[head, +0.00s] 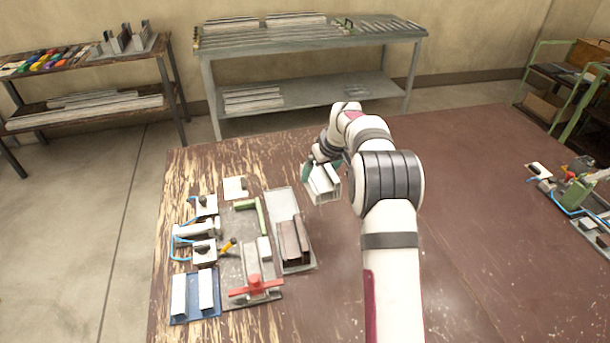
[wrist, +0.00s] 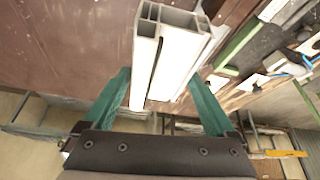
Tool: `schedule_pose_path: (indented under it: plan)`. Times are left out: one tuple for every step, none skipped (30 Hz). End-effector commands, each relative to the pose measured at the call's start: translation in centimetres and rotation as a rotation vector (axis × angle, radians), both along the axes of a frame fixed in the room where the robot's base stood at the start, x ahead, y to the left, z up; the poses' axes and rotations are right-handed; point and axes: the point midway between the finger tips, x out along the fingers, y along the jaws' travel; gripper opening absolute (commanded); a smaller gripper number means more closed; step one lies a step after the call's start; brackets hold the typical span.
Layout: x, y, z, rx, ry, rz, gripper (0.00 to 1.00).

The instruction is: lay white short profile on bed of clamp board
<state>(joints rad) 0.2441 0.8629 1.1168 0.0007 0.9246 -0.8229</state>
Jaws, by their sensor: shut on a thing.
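The white short profile (head: 324,184) is held in my gripper (head: 312,168), above the table and to the right of the clamp board. In the wrist view the profile (wrist: 171,55) lies between two green fingers (wrist: 163,92); its slotted grey end face points away from the gripper. The clamp board (head: 232,268) is a grey plate left of centre on the table. It carries a green strip (head: 261,217) at the back right, a small white block (head: 264,248) and a red clamp (head: 255,288) at the front. The profile is apart from the board.
A grey tray (head: 279,203) with brown profiles (head: 292,241) lies between gripper and board. A blue tray (head: 180,320) with white pieces stands front left. Fixtures with blue hoses (head: 204,229) line the board's left side. The table right of my arm is mostly clear.

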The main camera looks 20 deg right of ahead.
Motion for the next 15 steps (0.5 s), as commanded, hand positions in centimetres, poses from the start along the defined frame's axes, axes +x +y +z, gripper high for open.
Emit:
schedule_pose_path:
  plan:
    - [0.0, 0.6, 0.0, 0.001, 0.002, 0.000, 0.28]
    - [0.1, 1.1, -0.1, -0.001, 0.004, 0.000, 0.28]
    - [0.3, 2.3, -0.3, -0.001, 0.007, -0.002, 0.28]
    - [0.5, 3.3, -0.4, -0.003, 0.010, -0.005, 0.28]
    - [0.6, 4.5, -0.7, -0.004, 0.013, -0.007, 0.28]
    - [0.9, 6.3, -1.0, -0.006, 0.016, -0.012, 0.28]
    - [1.0, 7.7, -1.3, -0.007, 0.017, -0.016, 0.28]
    - [1.1, 9.1, -1.5, -0.008, 0.018, -0.020, 0.28]
    - [1.3, 11.1, -1.8, -0.008, 0.018, -0.026, 0.28]
    - [1.3, 12.5, -2.0, -0.010, 0.016, -0.029, 0.28]
    - [1.3, 14.0, -2.3, -0.010, 0.014, -0.034, 0.28]
    - [1.3, 15.8, -2.5, -0.010, 0.012, -0.038, 0.28]
    - [1.2, 17.0, -2.7, -0.009, 0.009, -0.040, 0.28]
    - [1.2, 18.1, -2.9, -0.009, 0.007, -0.043, 0.28]
    - [1.1, 19.4, -3.1, -0.007, 0.005, -0.048, 0.28]
